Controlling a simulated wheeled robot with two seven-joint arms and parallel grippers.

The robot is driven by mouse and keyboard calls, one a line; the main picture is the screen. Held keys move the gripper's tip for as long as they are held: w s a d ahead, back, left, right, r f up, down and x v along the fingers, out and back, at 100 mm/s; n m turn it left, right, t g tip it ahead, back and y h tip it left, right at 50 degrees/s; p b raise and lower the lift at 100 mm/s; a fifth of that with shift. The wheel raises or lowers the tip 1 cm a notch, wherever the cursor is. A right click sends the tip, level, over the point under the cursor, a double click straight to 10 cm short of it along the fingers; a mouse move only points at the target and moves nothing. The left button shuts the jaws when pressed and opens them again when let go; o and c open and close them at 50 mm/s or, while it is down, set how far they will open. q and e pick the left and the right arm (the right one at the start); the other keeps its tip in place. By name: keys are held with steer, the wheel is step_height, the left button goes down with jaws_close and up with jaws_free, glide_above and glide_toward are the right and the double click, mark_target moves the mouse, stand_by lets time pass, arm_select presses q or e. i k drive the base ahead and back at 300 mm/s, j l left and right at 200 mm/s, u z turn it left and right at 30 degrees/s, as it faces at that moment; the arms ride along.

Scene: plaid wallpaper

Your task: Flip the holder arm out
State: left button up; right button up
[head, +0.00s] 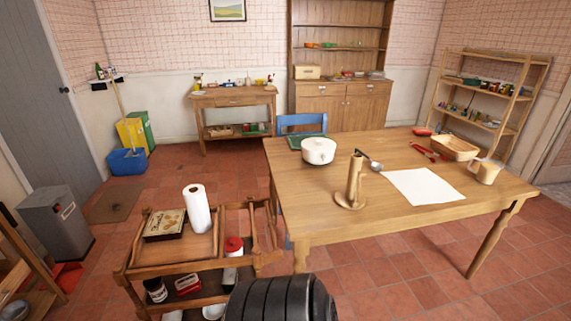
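A wooden holder (354,182) stands upright on the table (290,190), near its front left part. It has a round base and a thick post. A slim piece shows at the top of the post, close against it; I cannot tell clearly whether this is the arm. A ladle or spoon (375,166) lies just behind the holder to the right. Neither of my grippers is in view.
A blue chair (302,122) is behind.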

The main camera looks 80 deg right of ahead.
mark_target(362, 174)
steer(key=z, duration=3.4)
steer(key=i+j+z, duration=0.25)
steer(key=j, duration=0.15)
steer(key=j+z, duration=0.25)
steer(key=j, duration=0.15)
steer(key=i+j+z, duration=0.1)
steer(key=j+z, duration=0.15)
steer(key=j, duration=0.2)
